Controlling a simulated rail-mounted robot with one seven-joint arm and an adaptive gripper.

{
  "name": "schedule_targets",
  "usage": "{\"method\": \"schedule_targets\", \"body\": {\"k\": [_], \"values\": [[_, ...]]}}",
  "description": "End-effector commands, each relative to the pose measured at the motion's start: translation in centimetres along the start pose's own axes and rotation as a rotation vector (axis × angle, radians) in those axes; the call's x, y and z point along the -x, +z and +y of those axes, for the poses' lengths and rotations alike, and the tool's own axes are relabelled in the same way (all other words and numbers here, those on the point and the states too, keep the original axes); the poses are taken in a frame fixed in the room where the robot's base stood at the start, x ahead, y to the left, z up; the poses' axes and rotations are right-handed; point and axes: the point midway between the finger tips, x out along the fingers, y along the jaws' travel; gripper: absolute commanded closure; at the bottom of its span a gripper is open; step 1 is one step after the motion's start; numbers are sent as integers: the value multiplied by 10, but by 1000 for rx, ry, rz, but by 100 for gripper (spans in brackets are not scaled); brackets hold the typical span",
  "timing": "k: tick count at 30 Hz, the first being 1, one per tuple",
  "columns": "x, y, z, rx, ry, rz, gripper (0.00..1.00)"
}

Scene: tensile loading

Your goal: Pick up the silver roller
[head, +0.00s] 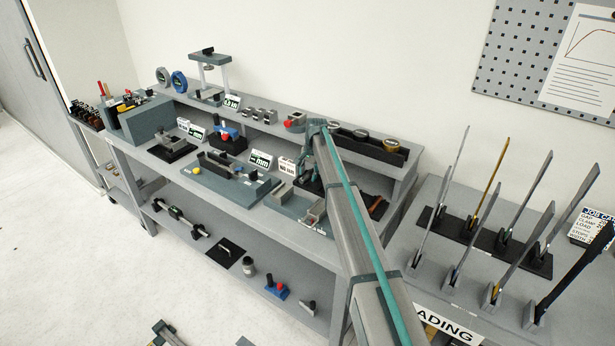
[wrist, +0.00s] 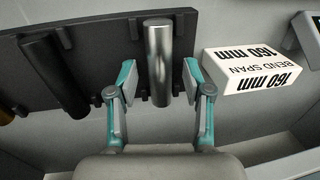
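The silver roller (wrist: 158,60) stands out in the wrist view as a shiny metal cylinder in a black rack (wrist: 103,35). My gripper (wrist: 159,80) is open, with one teal finger on each side of the roller. A gap shows between the roller and each finger. In the head view my gripper (head: 312,172) is over the bench near its right part. The roller cannot be made out there, behind my gripper and arm.
A white "BEND SPAN 160 mm" block (wrist: 240,72) stands close to the right finger. In the head view, upright specimens (head: 485,195) stand on the right-hand table and a raised shelf (head: 270,117) runs behind.

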Motion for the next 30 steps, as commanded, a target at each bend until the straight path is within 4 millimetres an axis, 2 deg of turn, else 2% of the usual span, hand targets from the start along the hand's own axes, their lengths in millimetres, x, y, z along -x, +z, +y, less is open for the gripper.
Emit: {"method": "schedule_targets", "body": {"k": [1, 8, 23, 30], "values": [[0, 0, 0, 0, 0, 0, 63], [0, 0, 0, 0, 0, 0, 100], [3, 0, -1, 0, -1, 1, 100], [21, -1, -4, 0, -1, 1, 100]]}}
